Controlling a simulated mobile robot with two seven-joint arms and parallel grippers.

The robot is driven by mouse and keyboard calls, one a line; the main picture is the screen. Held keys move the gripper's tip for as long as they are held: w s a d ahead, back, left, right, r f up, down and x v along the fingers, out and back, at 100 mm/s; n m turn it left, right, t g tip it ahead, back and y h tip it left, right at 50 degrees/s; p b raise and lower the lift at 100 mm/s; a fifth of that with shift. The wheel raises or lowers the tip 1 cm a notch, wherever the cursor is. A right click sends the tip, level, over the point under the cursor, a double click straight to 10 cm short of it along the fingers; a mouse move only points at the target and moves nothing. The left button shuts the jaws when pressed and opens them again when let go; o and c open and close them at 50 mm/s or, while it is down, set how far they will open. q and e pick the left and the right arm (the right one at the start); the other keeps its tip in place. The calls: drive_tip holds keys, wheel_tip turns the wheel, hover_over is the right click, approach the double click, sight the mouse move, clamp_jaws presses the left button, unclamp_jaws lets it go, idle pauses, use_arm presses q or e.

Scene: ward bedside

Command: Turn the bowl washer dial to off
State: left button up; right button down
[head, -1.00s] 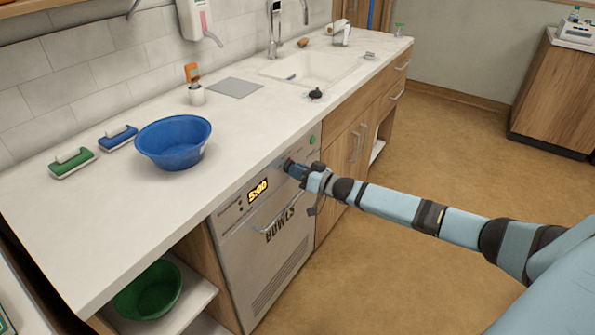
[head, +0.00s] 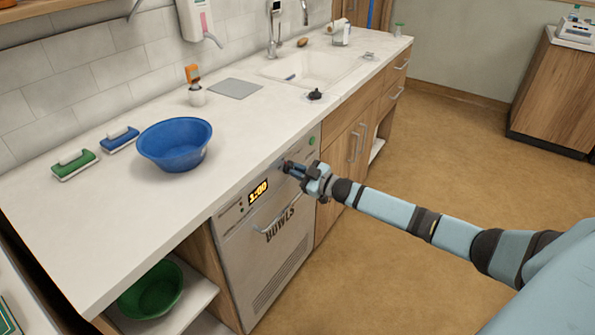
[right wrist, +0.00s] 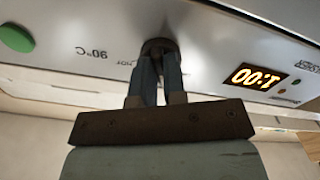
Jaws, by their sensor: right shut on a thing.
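The bowl washer (head: 262,262) is the pale-fronted appliance marked BOWLS under the counter. Its display (head: 258,191) reads 1:00; the display also shows, upside down, in the right wrist view (right wrist: 259,78). My right gripper (head: 289,167) is at the top right of the washer's front panel. In the right wrist view its fingers (right wrist: 157,66) are shut on the dark round dial (right wrist: 158,46). The fingers cover much of the dial, and I cannot read its pointer. Markings "90°C" and "HOT" are beside it. My left gripper is not in view.
A green button (head: 312,140) is on the panel near the dial. A bar handle (head: 278,221) crosses the washer door below my gripper. A blue bowl (head: 174,145) stands on the counter (head: 90,222); a green bowl (head: 151,290) is on the shelf below. The floor in front is clear.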

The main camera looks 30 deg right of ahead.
use_arm(q)
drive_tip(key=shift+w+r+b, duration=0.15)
drive_tip(key=shift+b, duration=0.15)
use_arm(e)
drive_tip(key=shift+n, duration=3.6)
drive_tip(key=c, duration=1.2)
unclamp_jaws()
use_arm(q)
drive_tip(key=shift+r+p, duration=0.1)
drive_tip(key=shift+p, duration=0.4)
use_arm(e)
drive_tip(key=v, duration=1.4)
drive_tip(key=shift+w, duration=0.1)
